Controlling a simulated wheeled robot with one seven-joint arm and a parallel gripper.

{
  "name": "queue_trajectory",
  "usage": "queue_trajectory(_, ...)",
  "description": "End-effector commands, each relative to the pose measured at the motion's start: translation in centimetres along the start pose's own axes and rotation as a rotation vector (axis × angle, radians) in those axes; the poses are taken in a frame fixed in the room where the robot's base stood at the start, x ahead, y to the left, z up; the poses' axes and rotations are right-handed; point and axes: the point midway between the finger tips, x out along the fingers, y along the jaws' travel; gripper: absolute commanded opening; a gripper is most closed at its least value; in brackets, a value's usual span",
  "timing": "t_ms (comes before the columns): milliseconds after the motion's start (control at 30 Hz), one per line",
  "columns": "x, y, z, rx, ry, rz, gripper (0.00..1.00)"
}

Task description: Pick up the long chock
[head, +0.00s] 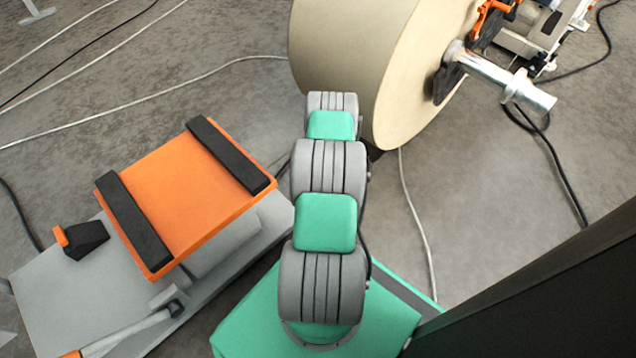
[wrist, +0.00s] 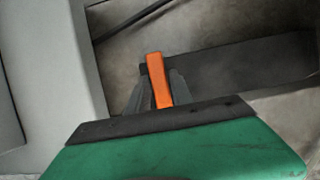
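In the wrist view a long dark grey bar (wrist: 245,68), which I take for the long chock, lies on the floor and runs to the right. An upright orange grip (wrist: 159,80) stands at its left end. My gripper (wrist: 161,85) points down at it, with one grey finger on each side of the orange grip. Any gap between fingers and grip is too small to make out. The gripper's green body covers the bottom of the wrist view. In the head view my own arm hides the gripper and this bar.
A large kraft roll (head: 345,45) stands ahead on a metal shaft (head: 500,72). At left, an orange platform (head: 185,195) with two black bars sits over a grey deck (head: 45,290). A small black wedge with an orange handle (head: 85,240) rests there. Cables cross the floor.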

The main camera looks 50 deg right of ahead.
Motion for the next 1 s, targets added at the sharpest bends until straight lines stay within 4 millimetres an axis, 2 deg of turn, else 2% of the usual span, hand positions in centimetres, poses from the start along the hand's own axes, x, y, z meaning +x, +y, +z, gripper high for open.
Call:
queue_trajectory(33,0.0,0.01,0.0,0.0,0.0,0.0,0.22)
queue_trajectory(300,0.0,0.02,0.0,-0.001,0.0,0.0,0.0)
queue_trajectory(1000,-0.47,-0.12,0.36,-0.002,-0.003,-0.002,0.0)
